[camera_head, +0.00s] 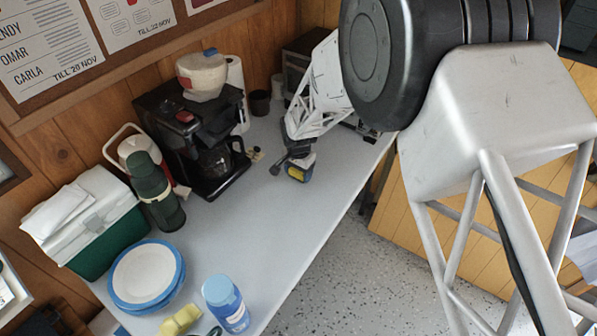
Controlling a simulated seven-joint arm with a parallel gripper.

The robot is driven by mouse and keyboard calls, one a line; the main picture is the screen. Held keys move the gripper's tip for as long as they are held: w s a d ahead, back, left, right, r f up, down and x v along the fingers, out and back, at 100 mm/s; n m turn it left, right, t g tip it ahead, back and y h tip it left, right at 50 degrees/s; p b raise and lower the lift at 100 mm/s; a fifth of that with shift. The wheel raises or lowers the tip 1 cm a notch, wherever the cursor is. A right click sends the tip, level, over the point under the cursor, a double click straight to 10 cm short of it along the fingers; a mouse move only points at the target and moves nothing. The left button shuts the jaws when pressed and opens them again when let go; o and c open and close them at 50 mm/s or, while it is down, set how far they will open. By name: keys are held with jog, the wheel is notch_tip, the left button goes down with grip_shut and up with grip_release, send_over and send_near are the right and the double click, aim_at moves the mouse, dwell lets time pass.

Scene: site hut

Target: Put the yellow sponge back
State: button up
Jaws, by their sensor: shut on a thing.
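My gripper (291,165) is low over the grey-white worktop, to the right of the coffee maker. It is shut on a small block with a yellow face and dark blue sides, which looks like the yellow sponge (297,174). My dark fingers and wrist cover part of the block. I cannot tell whether it touches the worktop. A separate pale yellow, waisted piece (181,320), also sponge-like, lies at the near end of the worktop.
The black coffee maker (190,140) with its glass jug stands left of my gripper. A dark green flask (157,190), a cooler box (85,225), blue-rimmed plates (147,275) and a blue bottle (226,303) stand nearer. The middle of the worktop (270,220) is clear; its edge drops to the floor.

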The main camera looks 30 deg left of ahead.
jog(key=shift+f, duration=0.1)
jog(key=o, duration=0.9)
notch_tip(320, 180, up, 12)
jog(key=shift+r, duration=0.1)
dwell(0.5)
dwell(0.7)
